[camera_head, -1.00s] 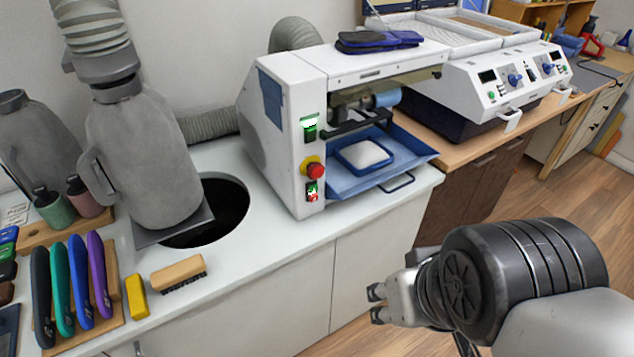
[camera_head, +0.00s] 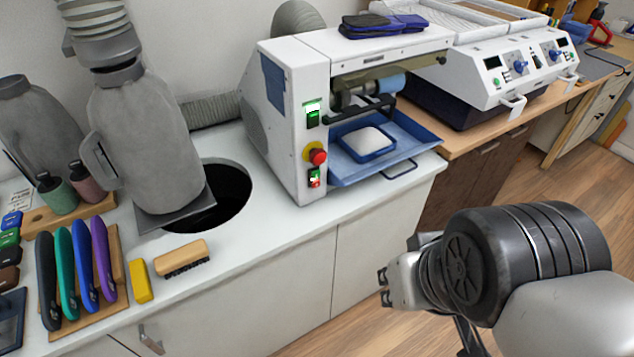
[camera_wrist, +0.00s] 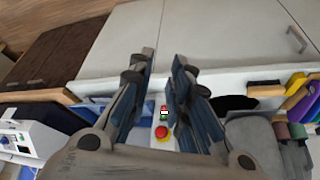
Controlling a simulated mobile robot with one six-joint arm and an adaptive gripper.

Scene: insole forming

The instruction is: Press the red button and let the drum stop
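The red button (camera_head: 318,157) is a round knob on a yellow base, on the front of the white machine (camera_head: 295,130). It also shows in the wrist view (camera_wrist: 162,132), beyond my fingers. The drum (camera_head: 392,84), with a blue part, sits in the machine's opening, partly hidden; I cannot tell whether it turns. My gripper (camera_head: 385,287) is in front of the counter, to the lower right of the button and apart from it. Its fingers (camera_wrist: 165,58) stand apart with nothing between them.
A green switch (camera_head: 312,115) is above the button and a small red-and-green switch (camera_head: 315,178) below it. A blue tray (camera_head: 410,150) juts out to the right. The floor ahead is clear.

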